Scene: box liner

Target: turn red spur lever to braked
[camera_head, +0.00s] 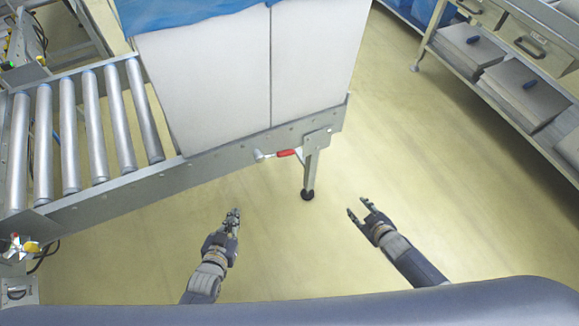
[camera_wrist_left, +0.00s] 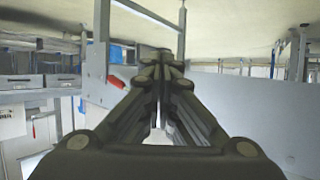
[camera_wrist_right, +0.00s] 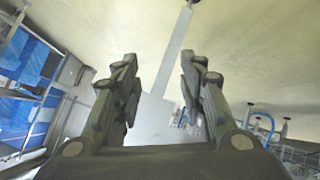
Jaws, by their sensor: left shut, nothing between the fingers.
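The red spur lever (camera_head: 283,153) has a red grip and sits on the side rail of the roller conveyor, beside a conveyor leg. Its grip points right, roughly along the rail. In the left wrist view the red grip (camera_wrist_left: 117,82) shows just left of the fingers. My left gripper (camera_head: 234,214) is shut and empty, below and left of the lever in the head view, apart from it. My right gripper (camera_head: 357,208) is open and empty, to the right of the conveyor leg. The lever's pivot is partly hidden by the left fingers in the left wrist view.
The conveyor rail (camera_head: 170,182) runs across the left, with bare rollers (camera_head: 95,128) at the left. Large white boxes (camera_head: 205,85) with blue liner stand on it. The conveyor leg (camera_head: 310,168) stands right of the lever. A shelf rack (camera_head: 495,85) is at the right. The floor between is clear.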

